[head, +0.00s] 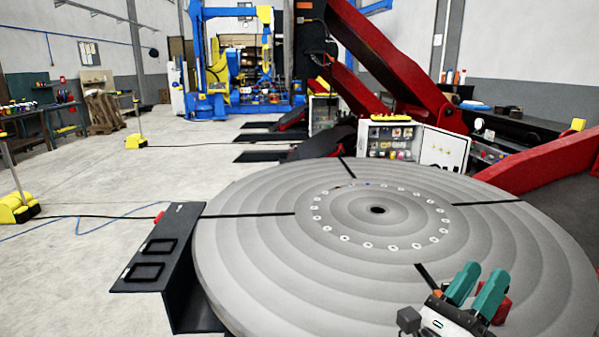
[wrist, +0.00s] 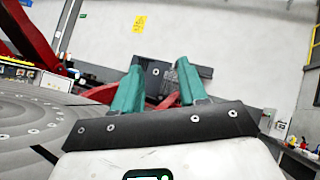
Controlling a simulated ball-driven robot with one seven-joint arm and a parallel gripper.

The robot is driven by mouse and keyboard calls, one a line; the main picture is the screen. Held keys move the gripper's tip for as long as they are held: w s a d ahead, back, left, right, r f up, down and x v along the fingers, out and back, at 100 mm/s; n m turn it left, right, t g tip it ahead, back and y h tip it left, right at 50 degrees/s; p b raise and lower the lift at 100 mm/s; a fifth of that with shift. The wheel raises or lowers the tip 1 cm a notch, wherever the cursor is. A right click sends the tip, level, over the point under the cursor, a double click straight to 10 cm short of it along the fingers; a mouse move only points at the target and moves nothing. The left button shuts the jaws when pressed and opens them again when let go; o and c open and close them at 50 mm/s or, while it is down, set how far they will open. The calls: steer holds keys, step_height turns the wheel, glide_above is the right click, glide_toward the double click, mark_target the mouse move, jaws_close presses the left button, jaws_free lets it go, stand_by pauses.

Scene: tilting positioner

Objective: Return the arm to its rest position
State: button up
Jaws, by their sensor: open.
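My gripper (head: 476,287) shows at the lower right of the head view, with two teal fingers standing apart and nothing between them. It is in front of the near right part of the round grey turntable (head: 260,235); I cannot tell how far above the surface it is. In the wrist view, the gripper's fingers (wrist: 160,88) point towards the wall, spread and empty. The turntable (wrist: 30,120) shows at the left of the wrist view. A small red thing beside the fingers in the head view is partly hidden.
A dark bracket shelf (head: 165,250) with two black square frames stands left of the turntable. Red positioner arms (head: 395,75) rise behind it, near an open white cabinet (head: 440,148). Yellow-footed posts (head: 15,208) and cables are on the left floor, which is otherwise mostly clear.

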steer(key=w+a+f+n+t+y, duration=0.1)
steer(key=a+n+t+y, duration=0.45)
steer(key=n+y, duration=0.7)
steer(key=w+a+f+n+t+y, duration=0.1)
steer(key=a+n+t+y, duration=0.4)
steer(key=n+y, duration=0.75)
step_height(320, 180, down, 12)
steer(key=s+a+n+g+y, duration=0.2)
steer(key=n+g, duration=0.5)
steer(key=n, duration=0.5)
steer(key=s+d+f+n+g+h+b, duration=0.2)
steer(key=s+d+f+g, duration=0.3)
steer(key=s+f, duration=0.9)
steer(key=s+d+f+n+g+h+b, duration=0.2)
steer(key=s+d+f+g+b, duration=0.3)
steer(key=s+f+g, duration=0.5)
steer(key=s+f+h, duration=0.1)
steer(key=s+f, duration=0.4)
steer(key=shift+s+g, duration=0.25)
steer(key=shift+g, duration=0.1)
steer(key=shift+d, duration=0.1)
